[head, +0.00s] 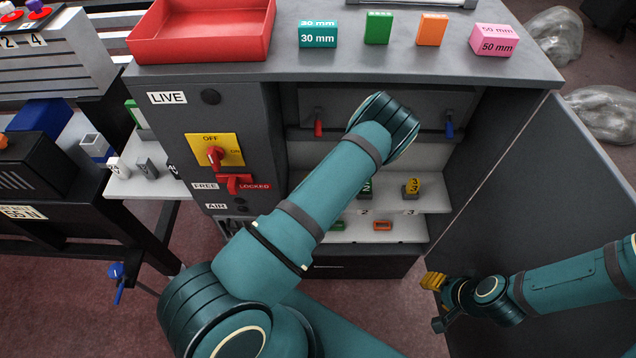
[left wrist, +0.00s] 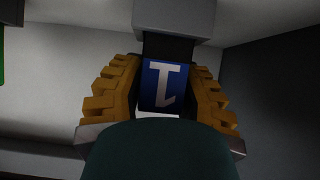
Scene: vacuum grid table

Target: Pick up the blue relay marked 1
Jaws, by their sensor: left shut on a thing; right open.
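The blue relay marked 1 (left wrist: 158,88) is in the middle of the left wrist view, between the yellow ribbed fingers of my left gripper (left wrist: 157,100). The gripper is shut on it. A dark part joins or lies behind the relay's top, below a grey block (left wrist: 175,18); I cannot tell whether relay and block touch. In the head view my left arm reaches into the open cabinet, and its gripper and the relay are hidden behind the arm. My right gripper (head: 436,302) is open and empty at the lower right, outside the cabinet.
The open door (head: 550,190) stands at the right. A red tray (head: 200,35) and several coloured blocks stand on the top. A red switch handle (head: 215,156) protrudes at the left.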

